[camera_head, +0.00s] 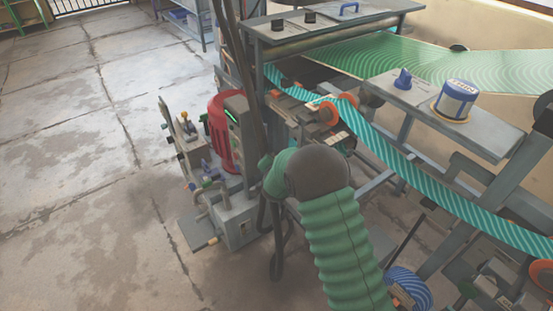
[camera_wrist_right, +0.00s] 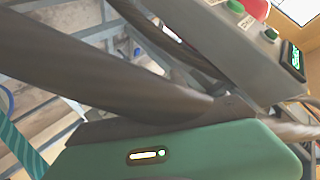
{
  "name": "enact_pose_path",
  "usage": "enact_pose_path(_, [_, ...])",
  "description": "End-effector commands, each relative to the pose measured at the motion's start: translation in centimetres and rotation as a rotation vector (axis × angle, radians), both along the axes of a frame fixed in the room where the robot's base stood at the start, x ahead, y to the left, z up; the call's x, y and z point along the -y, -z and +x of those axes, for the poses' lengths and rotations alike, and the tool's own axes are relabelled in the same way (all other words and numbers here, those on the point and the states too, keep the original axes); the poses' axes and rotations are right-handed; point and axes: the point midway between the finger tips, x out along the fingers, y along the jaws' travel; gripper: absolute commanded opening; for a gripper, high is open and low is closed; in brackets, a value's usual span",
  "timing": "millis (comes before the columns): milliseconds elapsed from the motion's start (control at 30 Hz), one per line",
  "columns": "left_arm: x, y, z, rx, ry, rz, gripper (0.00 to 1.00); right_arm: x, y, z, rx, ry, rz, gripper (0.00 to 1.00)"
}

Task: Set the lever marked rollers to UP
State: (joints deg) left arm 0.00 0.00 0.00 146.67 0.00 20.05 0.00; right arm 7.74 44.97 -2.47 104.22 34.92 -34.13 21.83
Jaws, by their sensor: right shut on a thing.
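My right arm comes in from the bottom as a green ribbed sleeve with a dark rounded cap. My right gripper (camera_head: 266,168) is at its far end, beside long dark bars (camera_head: 245,80) that run up past the control box. In the right wrist view the green gripper body fills the bottom, and a dark bar (camera_wrist_right: 110,80) runs down to it. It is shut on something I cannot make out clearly. I cannot tell which part is the rollers lever, and no such label is readable. My left gripper is not in view.
The control box (camera_head: 235,112) with a green display stands close beyond the gripper, by a red cylinder (camera_head: 218,140). A striped teal belt (camera_head: 400,160) crosses the press on the right. A blue and white can (camera_head: 455,100) stands on a grey shelf. The floor at left is clear.

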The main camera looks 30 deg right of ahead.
Motion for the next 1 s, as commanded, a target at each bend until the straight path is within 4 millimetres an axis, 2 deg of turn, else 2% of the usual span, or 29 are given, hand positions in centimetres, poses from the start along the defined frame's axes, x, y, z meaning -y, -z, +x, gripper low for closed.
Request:
enact_pose_path(33, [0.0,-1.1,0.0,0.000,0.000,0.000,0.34,0.6,-1.7,0.2,0.009,0.004,0.029,0.00])
enact_pose_path(267, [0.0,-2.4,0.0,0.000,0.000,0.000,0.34,1.4,-3.4,0.3,-0.003,0.007,0.190,0.00])
enact_pose_path(1000, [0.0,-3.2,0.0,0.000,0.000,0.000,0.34,2.6,-4.9,0.2,0.001,0.012,0.195,0.00])
